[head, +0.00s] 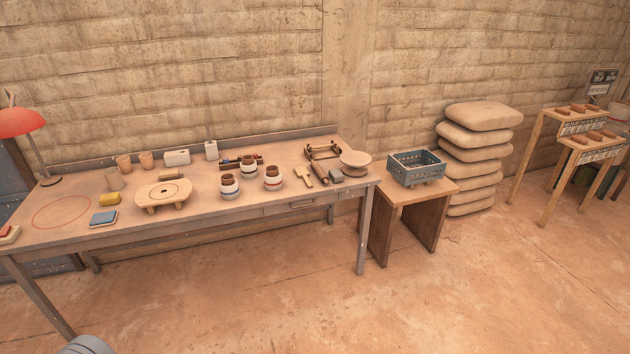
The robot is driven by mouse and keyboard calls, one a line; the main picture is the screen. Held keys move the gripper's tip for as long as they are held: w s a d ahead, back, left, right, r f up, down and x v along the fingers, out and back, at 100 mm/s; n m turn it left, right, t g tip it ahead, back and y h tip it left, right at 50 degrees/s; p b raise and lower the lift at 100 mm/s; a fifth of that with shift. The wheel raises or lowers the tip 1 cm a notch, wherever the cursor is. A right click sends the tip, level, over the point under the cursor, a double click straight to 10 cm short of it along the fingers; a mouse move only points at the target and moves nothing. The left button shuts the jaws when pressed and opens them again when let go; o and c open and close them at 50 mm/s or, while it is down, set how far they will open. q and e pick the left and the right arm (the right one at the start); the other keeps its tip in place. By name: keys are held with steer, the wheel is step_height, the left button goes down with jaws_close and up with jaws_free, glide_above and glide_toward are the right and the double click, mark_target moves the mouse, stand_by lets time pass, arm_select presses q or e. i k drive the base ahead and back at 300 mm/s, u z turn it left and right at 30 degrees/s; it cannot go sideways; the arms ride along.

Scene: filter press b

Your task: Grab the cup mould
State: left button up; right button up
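I cannot tell for sure which item is the cup mould. Two pale block-like pieces stand at the back of the long workbench (240,205): a wider white block (177,157) and a narrower, taller white block (211,151). To their left stand clay-coloured cups, one (146,160) beside another (124,164), with a third (114,179) nearer the front. A round wooden stand (163,193) on short legs sits in front of them. Neither of my grippers shows. A grey rounded part at the bottom left edge may be mine.
Banded jars, one (229,187) among them, stand mid-bench, with a yellow sponge (109,199) and blue block (103,218) to the left. A red lamp (20,122) is far left. A blue crate (416,168) sits on a side table by stacked sacks (480,140). The front floor is clear.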

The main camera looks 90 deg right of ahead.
mark_target(270, 184)
steer(key=z, duration=2.05)
steer(key=i, duration=1.4)
steer(key=z, duration=0.25)
steer(key=i, duration=1)
steer(key=z, duration=0.85)
